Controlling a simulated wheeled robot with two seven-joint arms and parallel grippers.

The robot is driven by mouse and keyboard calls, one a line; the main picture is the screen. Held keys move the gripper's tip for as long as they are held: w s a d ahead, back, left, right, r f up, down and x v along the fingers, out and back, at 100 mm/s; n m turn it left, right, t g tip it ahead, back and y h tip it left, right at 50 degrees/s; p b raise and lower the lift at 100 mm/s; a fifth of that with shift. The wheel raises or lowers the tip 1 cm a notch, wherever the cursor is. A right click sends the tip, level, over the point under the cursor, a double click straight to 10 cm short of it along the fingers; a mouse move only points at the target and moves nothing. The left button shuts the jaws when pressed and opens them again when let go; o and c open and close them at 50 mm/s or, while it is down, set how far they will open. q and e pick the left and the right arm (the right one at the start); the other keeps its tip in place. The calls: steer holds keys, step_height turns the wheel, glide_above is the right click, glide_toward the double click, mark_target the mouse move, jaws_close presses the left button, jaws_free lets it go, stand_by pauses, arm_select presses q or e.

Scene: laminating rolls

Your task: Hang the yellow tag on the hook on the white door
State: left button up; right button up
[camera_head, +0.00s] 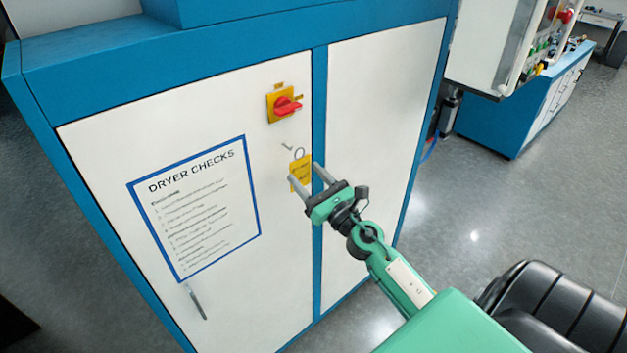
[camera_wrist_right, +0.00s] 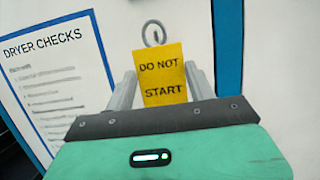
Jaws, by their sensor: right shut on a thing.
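The yellow tag (camera_head: 299,171) is in front of the white door (camera_head: 230,110) and has a metal ring (camera_head: 299,153) at its top. In the right wrist view the tag (camera_wrist_right: 161,78) reads "DO NOT START" and stands upright. My right gripper (camera_head: 306,174) is shut on the tag, one finger at each side. The small hook (camera_head: 287,147) is on the door, just up and left of the ring in the head view. In the right wrist view a small dark piece shows within the ring (camera_wrist_right: 153,33); I cannot tell whether the ring is around the hook. My left gripper is not in view.
A red rotary switch (camera_head: 285,105) on a yellow plate sticks out above the hook. A flat "DRYER CHECKS" sheet (camera_head: 198,205) and a door handle (camera_head: 195,301) are to the left. A blue frame post (camera_head: 319,120) runs beside the door. Grey floor is open at right.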

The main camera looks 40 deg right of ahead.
mark_target(301, 173)
steer(key=shift+w+a+f, duration=0.1)
steer(key=shift+w, duration=1.5)
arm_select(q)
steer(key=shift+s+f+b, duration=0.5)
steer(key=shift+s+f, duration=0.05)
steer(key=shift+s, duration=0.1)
arm_select(e)
steer(key=shift+w+a+f, duration=0.1)
steer(key=shift+w+f, duration=0.45)
steer(key=shift+w, duration=0.2)
steer(key=o, duration=1)
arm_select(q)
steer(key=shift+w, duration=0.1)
arm_select(e)
steer(key=shift+o, duration=0.2)
